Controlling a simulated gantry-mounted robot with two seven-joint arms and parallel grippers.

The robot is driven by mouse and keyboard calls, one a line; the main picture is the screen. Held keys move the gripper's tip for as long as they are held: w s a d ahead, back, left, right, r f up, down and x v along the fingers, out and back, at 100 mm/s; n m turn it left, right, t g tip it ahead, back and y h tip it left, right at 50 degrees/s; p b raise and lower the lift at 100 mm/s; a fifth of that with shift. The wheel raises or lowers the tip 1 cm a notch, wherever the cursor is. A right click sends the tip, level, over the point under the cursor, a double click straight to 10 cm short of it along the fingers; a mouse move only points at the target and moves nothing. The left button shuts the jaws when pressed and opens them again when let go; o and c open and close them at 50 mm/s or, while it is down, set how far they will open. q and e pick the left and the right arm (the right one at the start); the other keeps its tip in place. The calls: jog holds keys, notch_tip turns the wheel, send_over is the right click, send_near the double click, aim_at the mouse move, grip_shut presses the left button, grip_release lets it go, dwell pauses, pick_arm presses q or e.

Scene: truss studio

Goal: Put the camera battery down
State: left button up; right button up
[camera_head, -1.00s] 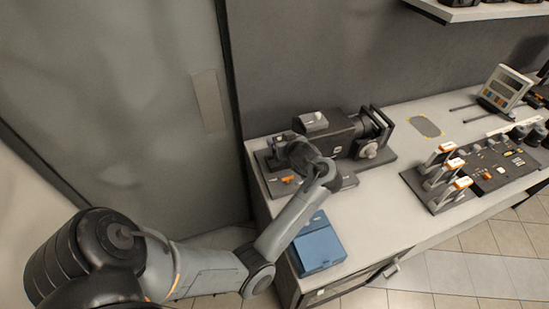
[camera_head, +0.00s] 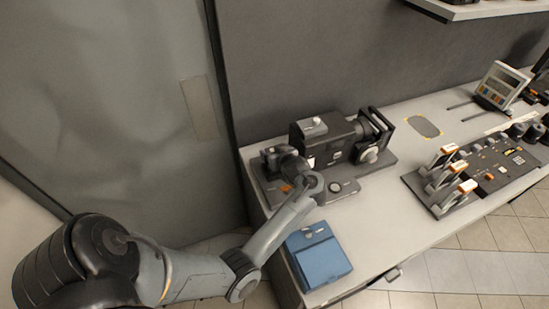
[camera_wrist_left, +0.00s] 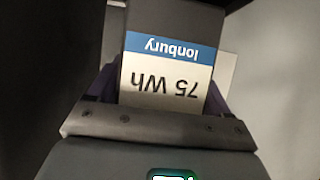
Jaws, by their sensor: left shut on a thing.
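The camera battery (camera_wrist_left: 166,60) fills the middle of the left wrist view, with a blue band and a pale "75 Wh" label that reads upside down. My left gripper (camera_wrist_left: 155,105) is shut on it. In the head view my left gripper (camera_head: 279,158) is at the rear, left end of the dark cinema camera (camera_head: 335,138), above the left part of its base plate. The battery is not clearly visible there, and I cannot tell whether it touches the camera. My right gripper is not in view.
A blue box (camera_head: 318,260) lies at the bench's front left edge. The pale bench top (camera_head: 385,215) between is clear. A dark wall rises behind.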

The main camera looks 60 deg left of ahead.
pick_arm(q)
jog(key=shift+f, duration=1.5)
jog(key=shift+f, duration=0.1)
jog(key=o, duration=1.4)
jog(key=shift+f, duration=0.1)
